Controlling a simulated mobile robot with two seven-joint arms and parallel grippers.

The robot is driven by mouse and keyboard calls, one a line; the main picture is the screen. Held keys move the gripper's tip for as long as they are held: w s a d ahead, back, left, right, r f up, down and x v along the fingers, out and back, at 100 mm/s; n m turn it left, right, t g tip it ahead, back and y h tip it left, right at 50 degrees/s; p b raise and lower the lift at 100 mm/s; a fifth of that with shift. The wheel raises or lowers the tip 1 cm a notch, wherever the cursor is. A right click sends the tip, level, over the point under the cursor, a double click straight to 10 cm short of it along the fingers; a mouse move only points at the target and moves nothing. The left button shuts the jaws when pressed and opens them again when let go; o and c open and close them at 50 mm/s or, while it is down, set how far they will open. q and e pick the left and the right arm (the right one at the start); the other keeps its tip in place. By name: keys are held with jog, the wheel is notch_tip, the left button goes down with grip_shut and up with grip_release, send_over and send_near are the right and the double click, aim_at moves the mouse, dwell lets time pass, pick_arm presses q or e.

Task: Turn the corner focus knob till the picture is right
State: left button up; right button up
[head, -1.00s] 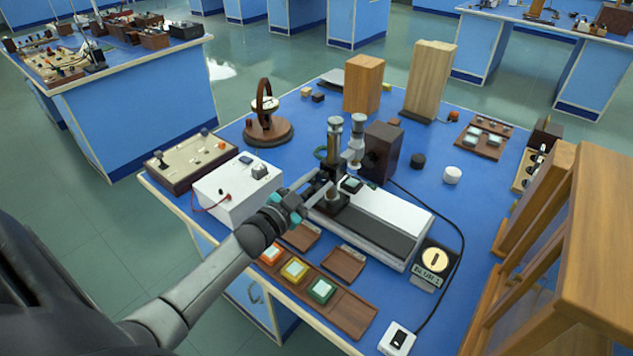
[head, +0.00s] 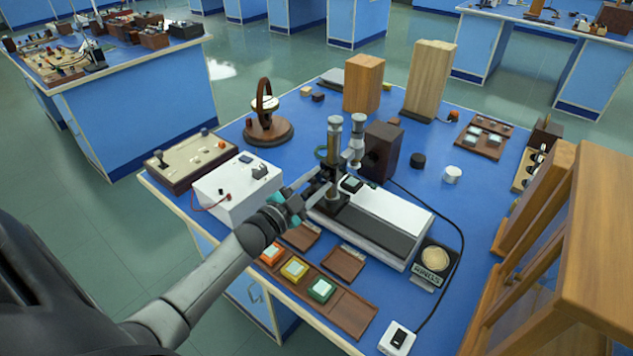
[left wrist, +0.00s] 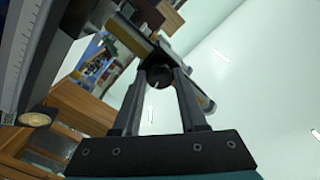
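My left gripper (head: 322,184) reaches that corner from the left. In the left wrist view its two fingers (left wrist: 160,85) close on either side of a dark round knob (left wrist: 158,76). The arm and gripper hide the knob in the head view. The round picture display (head: 434,258) at the instrument's right end shows a pale, nearly even disc above a label reading RINGS (head: 427,273). My right gripper is out of view.
A white box (head: 237,190) with a red lead stands left of the gripper. A wooden tray (head: 345,308) with orange, yellow and green slides lies in front. A dark block (head: 382,150) stands behind the tubes. A wooden cabinet (head: 600,220) fills the right side.

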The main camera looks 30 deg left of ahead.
pick_arm(q)
jog(key=o, duration=0.5)
jog(key=shift+c, duration=0.2)
jog(key=shift+s, duration=0.1)
jog(key=s+a, duration=0.1)
jog(key=s, duration=1.4)
jog(key=shift+p, duration=0.45)
jog(key=shift+w, duration=0.1)
